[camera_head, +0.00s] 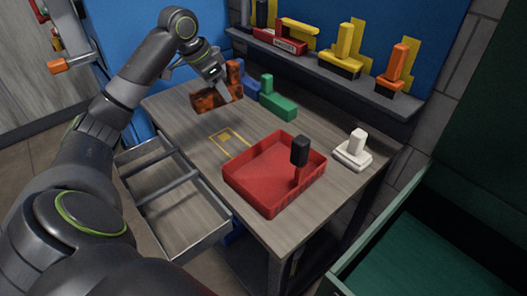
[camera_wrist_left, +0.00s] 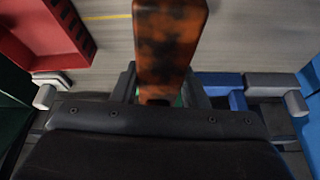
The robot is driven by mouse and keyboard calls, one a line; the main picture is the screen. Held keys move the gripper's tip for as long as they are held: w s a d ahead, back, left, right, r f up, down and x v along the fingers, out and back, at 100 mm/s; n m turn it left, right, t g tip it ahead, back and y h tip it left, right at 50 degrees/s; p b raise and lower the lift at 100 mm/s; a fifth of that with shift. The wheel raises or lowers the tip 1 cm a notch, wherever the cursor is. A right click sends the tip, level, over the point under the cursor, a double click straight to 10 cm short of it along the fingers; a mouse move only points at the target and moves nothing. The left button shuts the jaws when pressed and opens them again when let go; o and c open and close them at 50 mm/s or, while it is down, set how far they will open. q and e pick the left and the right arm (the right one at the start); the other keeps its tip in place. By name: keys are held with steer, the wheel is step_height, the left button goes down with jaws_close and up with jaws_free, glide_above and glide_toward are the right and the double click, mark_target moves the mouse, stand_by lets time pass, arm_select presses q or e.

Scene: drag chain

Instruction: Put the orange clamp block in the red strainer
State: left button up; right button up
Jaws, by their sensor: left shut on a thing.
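A mottled orange and dark clamp block (camera_head: 208,99) is held by my left gripper (camera_head: 222,88) over the back left of the table. In the left wrist view the block (camera_wrist_left: 168,40) sits between the fingers and hides much of them. The red strainer (camera_head: 250,186), a shallow open box, stands at the table's front, right of the block and apart from it. Its slotted wall shows in the left wrist view (camera_wrist_left: 45,35). A post with a black top (camera_head: 300,152) stands at its right side. My right gripper is not in view.
A green block (camera_head: 280,108) and a blue block (camera_head: 248,88) stand behind the held block. A white block (camera_head: 353,155) is right of the strainer. A shelf (camera_head: 340,82) holds several coloured blocks. An open drawer (camera_head: 170,205) juts out front left. Yellow markings (camera_head: 228,140) lie on bare tabletop.

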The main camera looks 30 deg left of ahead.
arm_select(q)
steer(key=s+d+r+m+g+h+p, duration=0.1)
steer(key=d+r+m+p, duration=0.25)
steer(key=d+p, duration=0.45)
steer(key=s+d+r+m+g+h+p, duration=0.1)
steer(key=d+r+m+p, duration=0.1)
steer(key=d+m+p, duration=0.4)
steer(key=s+d+r+m+g+h+p, duration=0.1)
steer(key=s+d+r+m+p, duration=0.15)
steer(key=d+p, duration=0.75)
steer(key=b, duration=1)
glide_above(293, 173)
steer(key=a, duration=0.2)
step_height(293, 173, down, 10)
step_height(293, 173, down, 3)
steer(key=shift+d+r+n+p, duration=0.1)
steer(key=shift+d+n+p, duration=0.05)
steer(key=shift+n+p, duration=0.2)
step_height(293, 173, down, 4)
steer(key=shift+s+r, duration=0.1)
steer(key=shift+f, duration=0.4)
steer(key=shift+f, duration=0.15)
steer(key=o, duration=1.2)
